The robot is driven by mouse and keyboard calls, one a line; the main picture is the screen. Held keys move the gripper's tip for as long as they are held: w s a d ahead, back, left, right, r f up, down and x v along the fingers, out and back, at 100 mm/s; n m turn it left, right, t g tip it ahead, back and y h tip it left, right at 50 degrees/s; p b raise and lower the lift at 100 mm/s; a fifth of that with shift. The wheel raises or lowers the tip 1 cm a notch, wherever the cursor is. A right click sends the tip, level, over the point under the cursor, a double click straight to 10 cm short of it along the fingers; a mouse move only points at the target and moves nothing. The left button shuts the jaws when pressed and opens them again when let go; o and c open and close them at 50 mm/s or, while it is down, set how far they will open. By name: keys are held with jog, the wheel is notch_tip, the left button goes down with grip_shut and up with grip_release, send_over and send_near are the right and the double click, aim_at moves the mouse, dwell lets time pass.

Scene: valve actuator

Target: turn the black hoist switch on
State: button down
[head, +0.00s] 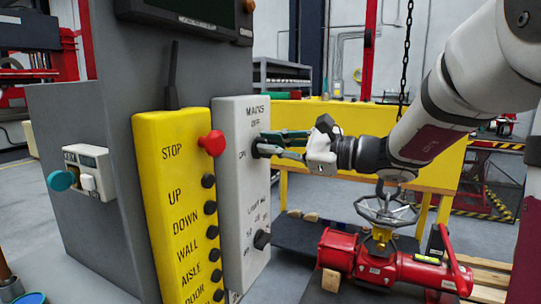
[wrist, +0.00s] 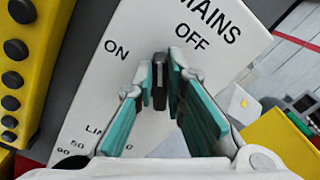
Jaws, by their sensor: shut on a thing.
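The black switch (wrist: 160,82) sits on the white panel (wrist: 95,95) under the word MAINS, with ON and OFF printed near it. In the wrist view its narrow grip points up the picture, between the two labels. My gripper (wrist: 162,92) has its teal-padded fingers on both sides of this grip and is shut on it. In the head view my gripper (head: 262,144) reaches in from the right and hides most of the switch. A second black knob (head: 262,240) is lower on the same white panel, clear of my gripper.
A yellow panel (head: 182,205) with a red stop button (head: 212,143) and several black buttons stands close on the left. A red valve (head: 390,262) with a handwheel (head: 387,210) lies below my arm. A yellow bench (head: 350,122) stands behind.

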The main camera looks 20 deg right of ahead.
jog(key=n+b, duration=0.3)
jog(key=b, duration=0.1)
jog(key=f+n+b, duration=0.1)
jog(key=n+b, duration=0.2)
jog(key=b, duration=0.1)
jog(key=n+b, duration=0.2)
jog(key=b, duration=0.3)
jog(key=shift+s+a+f+n, duration=0.2)
jog(key=shift+a+f+n, duration=0.1)
jog(key=shift+n, duration=0.1)
jog(key=shift+n+b, duration=0.5)
jog(key=shift+b, duration=0.15)
jog(key=shift+s, duration=0.1)
jog(key=c, duration=1.6)
grip_release()
jog(key=shift+c, duration=0.2)
jog(key=shift+r, duration=0.1)
jog(key=shift+d, duration=0.1)
